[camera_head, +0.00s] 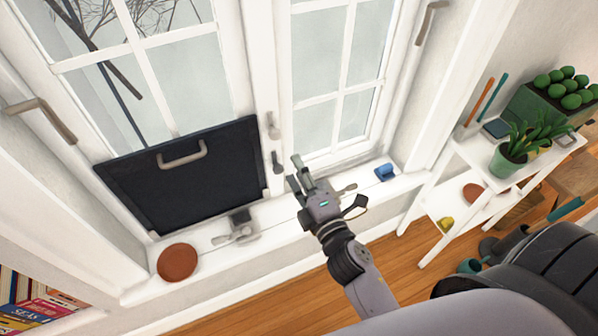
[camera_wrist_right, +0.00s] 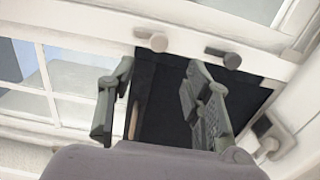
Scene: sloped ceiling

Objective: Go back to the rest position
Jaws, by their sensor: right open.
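My right gripper (camera_head: 304,178) is open and empty in the head view, in front of the window above the white sill. Its two fingers stand apart in the right wrist view (camera_wrist_right: 158,100), with nothing between them but the background. Behind them shows a dark panel (camera_wrist_right: 165,118); in the head view this black panel (camera_head: 190,185) with a beige handle leans against the left window. My left gripper does not show in either view.
A brown round disc (camera_head: 178,262) and a grey latch (camera_head: 241,225) are on the sill, with a blue object (camera_head: 384,172) at its right. A white shelf (camera_head: 437,205) with a potted plant (camera_head: 510,158) stands at the right. Books (camera_head: 35,303) show at lower left.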

